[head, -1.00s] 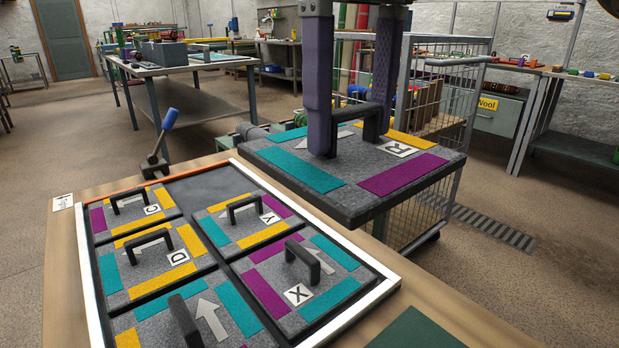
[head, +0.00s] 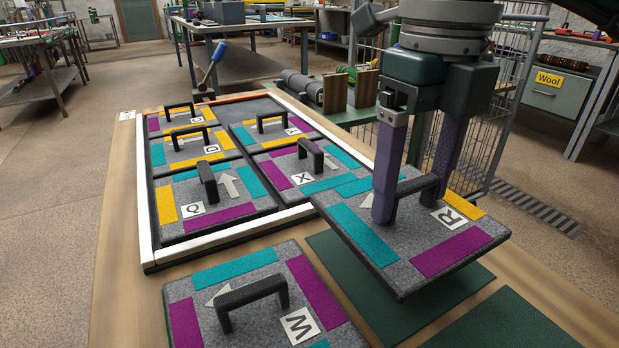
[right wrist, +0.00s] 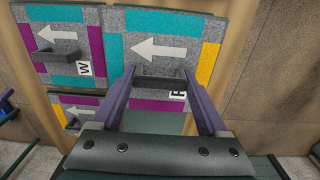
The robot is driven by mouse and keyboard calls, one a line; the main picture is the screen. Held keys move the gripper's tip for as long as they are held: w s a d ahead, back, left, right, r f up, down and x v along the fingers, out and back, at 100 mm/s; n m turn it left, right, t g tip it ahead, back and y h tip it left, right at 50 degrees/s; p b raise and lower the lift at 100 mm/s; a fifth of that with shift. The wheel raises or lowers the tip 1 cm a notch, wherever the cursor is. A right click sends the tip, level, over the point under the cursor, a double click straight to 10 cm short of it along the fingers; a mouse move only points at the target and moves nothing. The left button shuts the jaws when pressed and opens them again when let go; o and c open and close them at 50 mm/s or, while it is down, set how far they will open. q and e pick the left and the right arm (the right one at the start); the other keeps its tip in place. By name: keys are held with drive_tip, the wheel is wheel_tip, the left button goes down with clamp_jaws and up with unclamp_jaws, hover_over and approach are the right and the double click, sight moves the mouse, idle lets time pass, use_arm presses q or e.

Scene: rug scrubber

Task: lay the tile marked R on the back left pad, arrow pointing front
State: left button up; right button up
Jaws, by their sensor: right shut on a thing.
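My right gripper (head: 411,202) is shut on the black handle of the grey tile marked R (head: 425,262). The tile hangs about level above a dark green pad (head: 350,275), which it partly covers. It has teal, purple and yellow patches. Its white arrow, partly behind a finger in the head view, points left in the right wrist view. There the tile (right wrist: 150,22) lies beyond the gripper (right wrist: 159,76), parallel to the tile marked W. Another green pad (head: 510,325) is bare at the front right. My left gripper is not in view.
The tile marked W (head: 240,265) lies just left of the held tile. A white-rimmed tray (head: 146,225) holds tiles C, D, Q, Y and X; its back right cell is empty. The held tile's far left corner overlaps tile X and the tray edge in view.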

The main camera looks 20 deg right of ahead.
sight(407, 212)
wheel_tip(407, 212, down, 5)
drive_tip(key=shift+f+b, duration=0.1)
drive_tip(key=shift+b, duration=0.4)
drive_tip(key=shift+f, duration=0.1)
drive_tip(key=o, duration=1.3)
drive_tip(key=shift+o, duration=0.2)
drive_tip(key=shift+r, duration=0.35)
wheel_tip(407, 212, up, 12)
drive_tip(key=shift+f+p, duration=0.15)
drive_tip(key=shift+p, duration=1.1)
